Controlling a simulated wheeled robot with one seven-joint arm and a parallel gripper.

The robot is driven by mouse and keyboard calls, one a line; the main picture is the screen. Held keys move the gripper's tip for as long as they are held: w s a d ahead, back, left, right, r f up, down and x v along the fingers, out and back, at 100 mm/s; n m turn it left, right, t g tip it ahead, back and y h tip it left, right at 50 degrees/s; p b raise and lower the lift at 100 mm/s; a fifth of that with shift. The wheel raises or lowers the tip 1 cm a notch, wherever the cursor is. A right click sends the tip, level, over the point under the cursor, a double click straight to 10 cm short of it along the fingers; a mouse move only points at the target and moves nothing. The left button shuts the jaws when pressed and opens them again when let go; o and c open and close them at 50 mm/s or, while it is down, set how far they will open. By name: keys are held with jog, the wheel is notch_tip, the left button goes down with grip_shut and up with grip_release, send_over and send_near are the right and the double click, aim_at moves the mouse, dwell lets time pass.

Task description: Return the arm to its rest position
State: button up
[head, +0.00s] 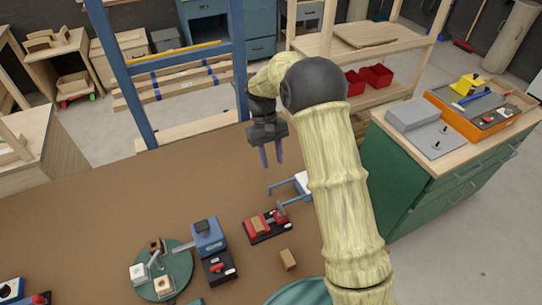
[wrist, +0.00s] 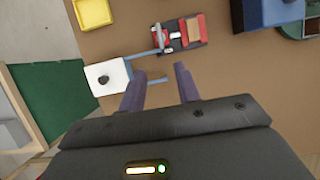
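My gripper (head: 272,160) hangs from my raised arm above the brown tabletop (head: 120,205), with its fingers pointing down. In the wrist view my gripper (wrist: 158,68) has its two purple-grey fingers clearly apart, with nothing between them. It holds nothing in either view. Below and ahead of the fingers, a red and black fixture with a tan block (head: 262,226) stands on the table; it also shows in the wrist view (wrist: 180,33). A white device with blue bars (wrist: 108,77) lies beside it, partly hidden behind my arm in the head view.
A blue device (head: 208,235) and a round green plate (head: 178,258) with small parts stand at the front left. A small tan block (head: 288,260) lies near my arm. A blue frame (head: 135,95) rises behind the table. A green cabinet (head: 400,170) stands to the right.

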jog(key=shift+w+r, duration=0.15)
jog(key=shift+r, duration=0.15)
jog(key=shift+d, duration=0.1)
jog(key=s+d+r+m+t, duration=0.2)
jog(key=s+d, duration=0.4)
jog(key=s, duration=0.4)
jog(key=s+d+r+m+t+y, duration=0.1)
jog(key=s+d+t, duration=0.3)
jog(key=s, duration=0.5)
jog(key=shift+s+d+r+m+t+y, duration=0.35)
jog(key=shift+d+r+m, duration=0.45)
jog(key=shift+d, duration=0.45)
jog(key=shift+w, duration=0.1)
